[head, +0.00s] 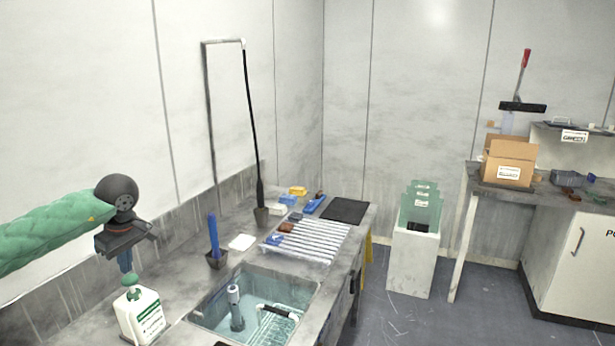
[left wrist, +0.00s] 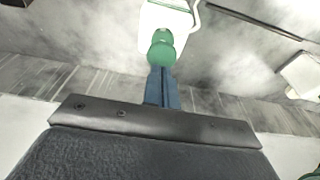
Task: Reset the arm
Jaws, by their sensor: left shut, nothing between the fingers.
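My left arm comes in from the left in a green sleeve, and its gripper (head: 126,262) hangs over the counter, pointing down. Its blue fingers are together with nothing between them; they also show in the left wrist view (left wrist: 161,88). Just below the fingers stands a white bottle (head: 141,315) with a green cap and a printed label. In the left wrist view the bottle (left wrist: 165,18) shows beyond the fingertips, with a green round part overlapping the finger ends. I cannot tell whether the fingers touch it. My right gripper is not in view.
A sink (head: 250,308) with water and a wire rack is sunk in the counter (head: 185,290). A ribbed drainer (head: 308,241) and black mat (head: 345,209) lie farther back. A cardboard box (head: 509,162) sits on the right bench.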

